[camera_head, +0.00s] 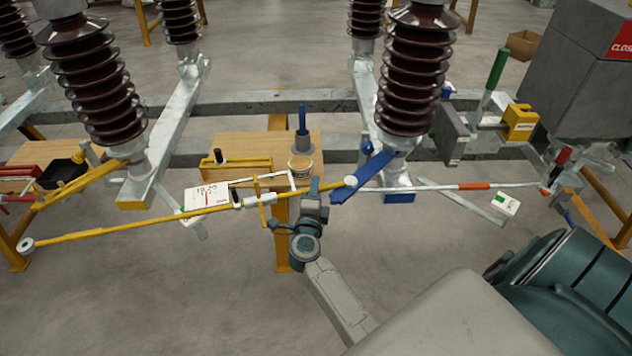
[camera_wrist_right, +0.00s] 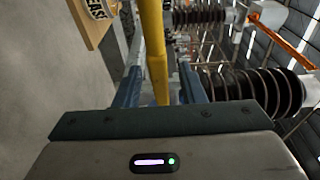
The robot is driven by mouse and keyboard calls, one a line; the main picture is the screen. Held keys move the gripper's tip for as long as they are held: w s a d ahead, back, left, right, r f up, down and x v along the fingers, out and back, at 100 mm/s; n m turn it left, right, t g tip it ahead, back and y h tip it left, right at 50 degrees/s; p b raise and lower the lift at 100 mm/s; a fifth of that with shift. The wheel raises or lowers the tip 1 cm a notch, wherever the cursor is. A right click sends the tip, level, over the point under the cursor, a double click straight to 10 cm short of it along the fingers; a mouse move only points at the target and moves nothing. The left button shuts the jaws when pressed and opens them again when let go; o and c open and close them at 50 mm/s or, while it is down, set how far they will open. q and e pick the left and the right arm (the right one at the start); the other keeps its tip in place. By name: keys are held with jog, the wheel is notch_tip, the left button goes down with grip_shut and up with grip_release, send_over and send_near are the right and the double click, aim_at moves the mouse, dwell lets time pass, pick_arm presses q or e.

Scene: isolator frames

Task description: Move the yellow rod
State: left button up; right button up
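The yellow rod (camera_head: 130,225) lies slantwise in the head view, from a round end at the far left up to a pale knob near the blue bar. White fittings and a thin yellow cross-piece (camera_head: 258,203) sit around its middle. My right gripper (camera_head: 314,187) is at the rod's right part, near the knob end. In the right wrist view the rod (camera_wrist_right: 153,45) runs between the two blue fingers (camera_wrist_right: 160,88), with a visible gap beside the right finger, so the gripper looks open around or just before it. Contact is unclear. My left gripper is out of view.
Brown ribbed insulators (camera_head: 415,70) stand on metal beams behind the rod. A wooden table (camera_head: 235,147) holds a round container (camera_head: 300,165). Open floor lies in front.

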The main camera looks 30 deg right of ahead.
jog(key=x, duration=0.2)
jog(key=shift+w+d, duration=0.2)
